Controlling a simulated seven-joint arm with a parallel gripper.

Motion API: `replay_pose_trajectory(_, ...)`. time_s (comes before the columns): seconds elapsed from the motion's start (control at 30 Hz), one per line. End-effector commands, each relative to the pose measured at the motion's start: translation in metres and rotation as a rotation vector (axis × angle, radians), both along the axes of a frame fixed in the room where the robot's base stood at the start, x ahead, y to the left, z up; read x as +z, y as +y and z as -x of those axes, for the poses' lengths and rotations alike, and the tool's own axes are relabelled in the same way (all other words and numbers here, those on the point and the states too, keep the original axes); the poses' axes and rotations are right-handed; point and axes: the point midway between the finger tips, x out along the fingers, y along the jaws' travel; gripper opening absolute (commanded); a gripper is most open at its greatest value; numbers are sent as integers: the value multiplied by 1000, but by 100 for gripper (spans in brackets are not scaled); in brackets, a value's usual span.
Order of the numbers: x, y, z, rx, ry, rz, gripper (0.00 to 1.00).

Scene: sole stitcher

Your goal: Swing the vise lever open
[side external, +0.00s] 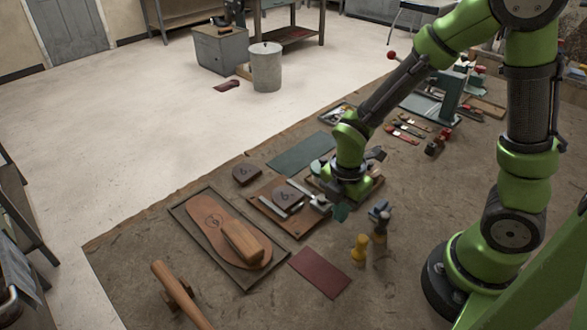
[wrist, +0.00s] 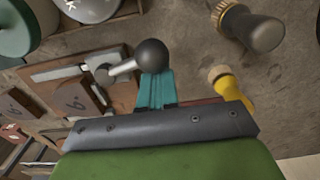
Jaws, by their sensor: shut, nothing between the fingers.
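The vise lever is a short silver rod (wrist: 122,68) with a black ball knob (wrist: 151,55) in the wrist view. Its other end meets a metal vise (wrist: 82,66) on a wooden board. In the side external view the silvery vise (side external: 320,203) sits just left of my gripper (side external: 341,211), and the lever cannot be made out there. My gripper's teal fingers (wrist: 156,82) are shut with nothing between them. Their tips are right by the knob, which overlaps them in the wrist view; I cannot tell whether they touch.
A yellow-handled tool (side external: 359,250) and a dark-knobbed tool (side external: 379,222) stand right of my gripper. A sole-shaped piece (side external: 205,222) lies in a tray on the left. A dark red sheet (side external: 320,272) lies in front. Bare bench top shows at the front right.

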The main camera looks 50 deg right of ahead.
Motion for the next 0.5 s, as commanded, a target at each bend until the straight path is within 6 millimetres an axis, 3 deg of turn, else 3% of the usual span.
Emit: replay_pose_trajectory(0.5,0,-9,-5,-3,0,0,0)
